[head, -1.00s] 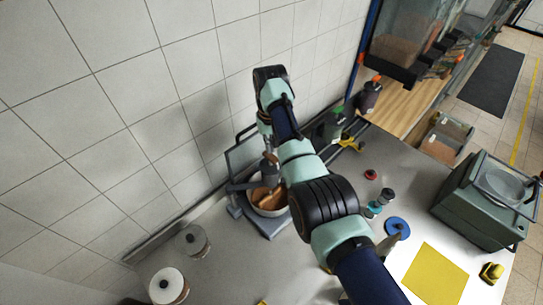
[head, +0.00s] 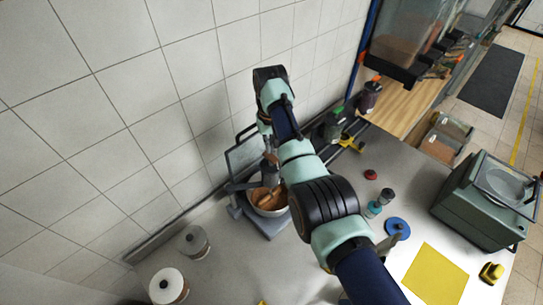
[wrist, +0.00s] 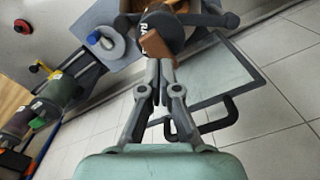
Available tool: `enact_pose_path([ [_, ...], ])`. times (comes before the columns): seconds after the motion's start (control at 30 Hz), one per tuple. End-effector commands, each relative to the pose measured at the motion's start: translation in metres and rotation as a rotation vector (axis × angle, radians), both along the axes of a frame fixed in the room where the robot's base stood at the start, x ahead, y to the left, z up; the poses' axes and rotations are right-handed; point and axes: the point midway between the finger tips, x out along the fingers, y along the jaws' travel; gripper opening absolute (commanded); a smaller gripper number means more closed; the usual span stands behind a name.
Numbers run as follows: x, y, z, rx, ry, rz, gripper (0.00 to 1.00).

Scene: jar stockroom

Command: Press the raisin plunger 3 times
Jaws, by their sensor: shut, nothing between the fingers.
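A dark rounded piece with a partly readable label starting "RA" (wrist: 160,22) is at the top of the wrist view, and seems to be the raisin plunger. A brown block (wrist: 156,46) sits in front of it. My gripper (wrist: 160,64) is shut and empty, with its fingertips close beside the brown block. I cannot tell whether they touch. In the head view, a pale bowl with brown contents (head: 266,200) stands on a grey base below the fingers. My arm hides part of this area.
Jars (head: 194,241) and (head: 168,286) stand left of the bowl. Dark bottles (head: 335,124) stand behind my arm, near the wall. A blue disc (head: 397,228), a yellow mat (head: 435,276) and a green machine (head: 487,199) are to the right. A tiled wall runs behind the bench.

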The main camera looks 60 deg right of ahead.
Motion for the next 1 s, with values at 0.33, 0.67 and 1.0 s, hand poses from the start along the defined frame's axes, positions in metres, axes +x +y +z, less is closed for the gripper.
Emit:
enact_pose_path([
  [0.33, 0.000, 0.000, -0.018, 0.001, 0.001, 0.000, 0.00],
  [0.67, 0.000, 0.000, -0.035, 0.001, 0.001, 0.000, 0.00],
  [1.0, 0.000, 0.000, -0.052, 0.002, 0.001, 0.000, 0.00],
])
